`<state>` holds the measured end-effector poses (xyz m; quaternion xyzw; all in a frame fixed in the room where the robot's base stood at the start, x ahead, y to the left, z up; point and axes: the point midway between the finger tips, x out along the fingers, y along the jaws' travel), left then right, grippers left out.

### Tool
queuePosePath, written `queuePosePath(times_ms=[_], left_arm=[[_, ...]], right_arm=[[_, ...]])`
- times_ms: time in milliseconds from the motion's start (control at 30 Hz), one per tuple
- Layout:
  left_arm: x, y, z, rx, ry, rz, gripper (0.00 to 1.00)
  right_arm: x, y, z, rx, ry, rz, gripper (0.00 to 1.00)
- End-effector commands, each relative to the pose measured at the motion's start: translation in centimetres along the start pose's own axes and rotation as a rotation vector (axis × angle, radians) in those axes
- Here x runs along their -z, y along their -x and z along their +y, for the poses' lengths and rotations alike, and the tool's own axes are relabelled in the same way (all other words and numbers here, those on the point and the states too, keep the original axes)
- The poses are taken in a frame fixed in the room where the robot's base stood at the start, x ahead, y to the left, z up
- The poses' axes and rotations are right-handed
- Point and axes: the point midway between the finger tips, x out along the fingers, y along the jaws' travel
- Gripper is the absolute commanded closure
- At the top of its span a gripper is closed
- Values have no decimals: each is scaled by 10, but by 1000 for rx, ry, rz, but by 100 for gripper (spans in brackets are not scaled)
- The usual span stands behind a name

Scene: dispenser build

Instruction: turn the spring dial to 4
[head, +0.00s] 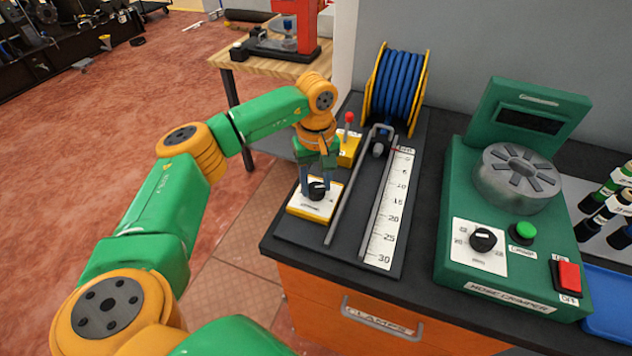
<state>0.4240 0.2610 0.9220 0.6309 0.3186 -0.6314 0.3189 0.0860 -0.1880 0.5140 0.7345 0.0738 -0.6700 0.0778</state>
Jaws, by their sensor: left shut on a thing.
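The spring dial (318,190) is a small black knob on a white-faced yellow block at the left end of the dark bench unit. My left gripper (318,181) points down over it, shut with its fingers around the knob. The fingers hide part of the knob. The numbers and label on its plate (311,206) are too small to read, so its setting cannot be told. My right gripper is not in view.
A red-tipped lever (349,118) stands on a yellow block just behind the dial. A blue hose reel (398,85), a rail with a scale (391,210) and a green hose crimper (510,285) with its own black knob (483,240) stand to the right.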

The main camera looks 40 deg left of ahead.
Motion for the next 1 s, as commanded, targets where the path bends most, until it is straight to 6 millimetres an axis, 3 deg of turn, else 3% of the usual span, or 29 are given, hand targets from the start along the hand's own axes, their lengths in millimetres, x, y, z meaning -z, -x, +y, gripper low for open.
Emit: queuePosePath(times_ms=[500,1000], left_arm=[[1,1,1,-3,-391,3,100],[1,1,0,-2,-516,3,100]], right_arm=[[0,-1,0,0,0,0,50],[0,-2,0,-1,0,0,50]])
